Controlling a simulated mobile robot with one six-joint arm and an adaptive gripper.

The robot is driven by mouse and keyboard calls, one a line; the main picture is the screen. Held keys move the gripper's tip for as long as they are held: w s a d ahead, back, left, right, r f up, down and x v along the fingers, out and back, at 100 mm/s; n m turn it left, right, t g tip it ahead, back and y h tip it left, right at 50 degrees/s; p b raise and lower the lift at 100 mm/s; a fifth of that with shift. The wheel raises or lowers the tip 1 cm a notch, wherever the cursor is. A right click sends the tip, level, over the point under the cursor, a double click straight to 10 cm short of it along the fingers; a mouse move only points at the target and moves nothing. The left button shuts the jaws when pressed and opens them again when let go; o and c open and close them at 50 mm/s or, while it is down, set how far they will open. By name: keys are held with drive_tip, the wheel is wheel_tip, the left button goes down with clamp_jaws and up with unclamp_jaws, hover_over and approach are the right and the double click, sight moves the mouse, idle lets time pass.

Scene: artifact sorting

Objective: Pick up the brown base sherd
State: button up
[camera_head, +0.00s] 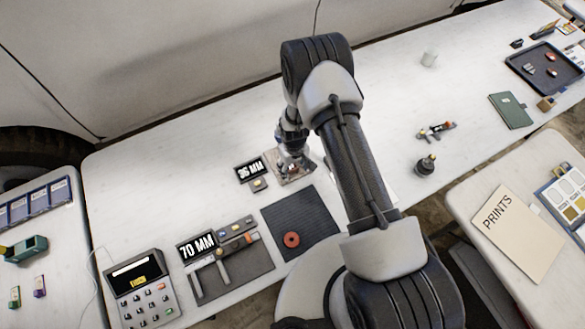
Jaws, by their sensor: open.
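My gripper (294,168) points down over a small light-brown board (303,178) in the middle of the white table. It is open. The arm and gripper body cover part of that board, and I cannot tell what lies between the fingers. A round reddish-brown piece (292,240) with a darker centre lies on a dark square mat (318,222), in front of the board and apart from my gripper. I cannot tell for sure whether this piece is the brown base sherd.
Displays reading 36 MM (251,171) and 70 MM (197,246) stand left of the mat, by a caliper (222,262). A keypad device (142,288) is at front left. A dark tray (522,75) with small pieces lies far right. The table behind my gripper is clear.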

drive_tip(key=shift+c, duration=0.3)
drive_tip(key=c, duration=0.9)
drive_tip(key=shift+r, duration=0.1)
